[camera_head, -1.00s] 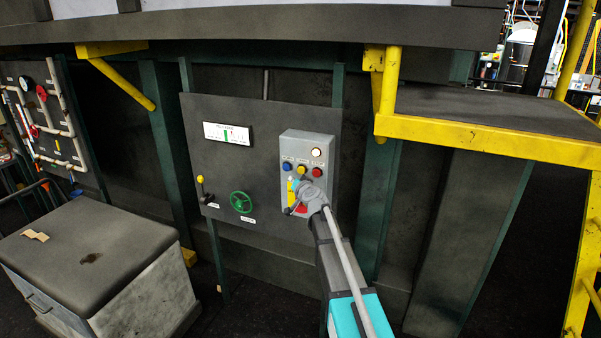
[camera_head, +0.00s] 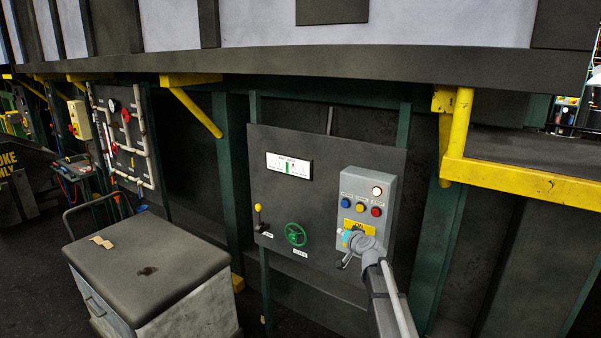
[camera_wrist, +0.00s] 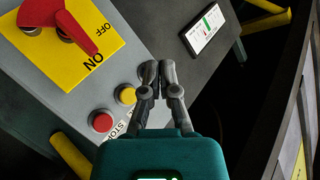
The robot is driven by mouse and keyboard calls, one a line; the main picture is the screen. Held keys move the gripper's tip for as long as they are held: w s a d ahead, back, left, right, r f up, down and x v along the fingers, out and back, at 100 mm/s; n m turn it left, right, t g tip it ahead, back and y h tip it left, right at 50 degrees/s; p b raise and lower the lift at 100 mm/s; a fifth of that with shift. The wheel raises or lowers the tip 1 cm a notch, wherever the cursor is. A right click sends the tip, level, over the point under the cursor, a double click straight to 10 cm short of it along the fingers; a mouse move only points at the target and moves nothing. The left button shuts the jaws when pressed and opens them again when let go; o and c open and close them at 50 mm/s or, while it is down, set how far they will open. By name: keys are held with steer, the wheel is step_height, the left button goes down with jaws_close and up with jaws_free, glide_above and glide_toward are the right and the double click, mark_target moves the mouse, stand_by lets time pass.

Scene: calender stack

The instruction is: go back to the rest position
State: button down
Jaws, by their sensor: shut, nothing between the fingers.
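My gripper (camera_wrist: 160,75) is shut and empty in the wrist view, its two dark fingers together in front of the grey control box. In the head view my gripper (camera_head: 346,254) is in front of the lower part of the control box (camera_head: 386,180). The box has blue, yellow and red buttons in a row and a pale lamp (camera_head: 377,191) above them. A red rotary handle (camera_wrist: 76,32) on a yellow ON/OFF plate (camera_wrist: 100,75) shows in the wrist view, its end near the ON label. In the head view my gripper hides most of that switch.
The dark panel (camera_head: 268,200) also carries a gauge (camera_head: 289,165), a green handwheel (camera_head: 296,234) and a yellow-knobbed lever (camera_head: 258,212). A grey cabinet (camera_head: 150,255) stands at lower left. A yellow rail (camera_head: 520,180) juts out at right. Pipes (camera_head: 125,140) are on a board at left.

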steer(key=s+a+f+n+g+y+b, duration=0.1)
steer(key=s+a+f+n+g+b, duration=0.2)
steer(key=s+f, duration=0.55)
steer(key=s+f+g+h+b, duration=0.1)
steer(key=s+f+g, duration=0.2)
steer(key=s, duration=0.6)
steer(key=s+d+f+g+h+b, duration=0.1)
steer(key=s+f+g, duration=0.3)
steer(key=s, duration=0.5)
steer(key=s+d+f+g+h+b, duration=0.1)
steer(key=s+f+g+h+b, duration=0.1)
steer(key=s+f, duration=0.4)
steer(key=s+g+h, duration=0.1)
steer(key=s+g, duration=0.1)
steer(key=s, duration=0.2)
steer(key=shift+n, duration=0.3)
